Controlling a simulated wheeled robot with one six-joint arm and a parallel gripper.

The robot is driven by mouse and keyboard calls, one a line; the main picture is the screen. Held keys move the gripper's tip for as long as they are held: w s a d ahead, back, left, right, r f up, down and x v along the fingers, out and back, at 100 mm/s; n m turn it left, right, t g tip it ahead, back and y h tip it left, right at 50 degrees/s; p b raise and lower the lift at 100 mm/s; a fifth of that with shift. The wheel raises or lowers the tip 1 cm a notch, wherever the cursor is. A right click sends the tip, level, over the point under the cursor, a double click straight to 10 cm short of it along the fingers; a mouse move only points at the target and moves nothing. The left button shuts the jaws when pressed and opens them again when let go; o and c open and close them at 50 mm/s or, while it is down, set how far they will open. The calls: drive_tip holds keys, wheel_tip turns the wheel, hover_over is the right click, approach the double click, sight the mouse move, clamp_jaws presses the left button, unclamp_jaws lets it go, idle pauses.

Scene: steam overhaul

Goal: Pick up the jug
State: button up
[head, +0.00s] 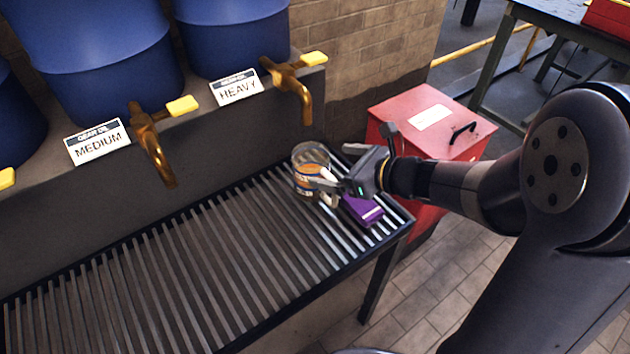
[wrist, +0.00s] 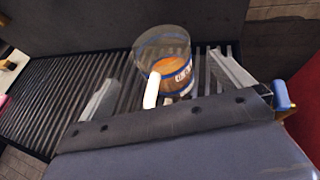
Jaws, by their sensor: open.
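The jug (head: 309,157) is a clear vessel with an orange and blue label and a white handle. It stands upright on the slatted metal rack (head: 190,255), near its right end. My gripper (head: 326,180) is open at the jug's right side, close to the handle. In the wrist view, the jug (wrist: 165,48) shows between and beyond the two spread fingers of my gripper (wrist: 162,68). The white handle (wrist: 151,90) points toward the palm, between the fingers. Neither finger visibly presses on it. Part of the jug is hidden behind my gripper in the head view.
A purple object (head: 361,209) lies on the rack just below my gripper. Blue drums with brass taps (head: 150,145) and signs reading MEDIUM (head: 97,142) and HEAVY (head: 237,87) stand behind. A red box (head: 440,125) is beyond the rack's right end. The rack's left part is clear.

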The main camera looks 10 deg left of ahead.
sight(321, 159)
drive_tip(key=x, duration=0.5)
drive_tip(key=shift+w+r, duration=0.2)
drive_tip(key=shift+r, duration=0.05)
drive_tip(key=shift+c, duration=0.4)
drive_tip(key=c, duration=1.9)
drive_tip(key=shift+o, duration=0.2)
drive_tip(key=shift+r, duration=0.15)
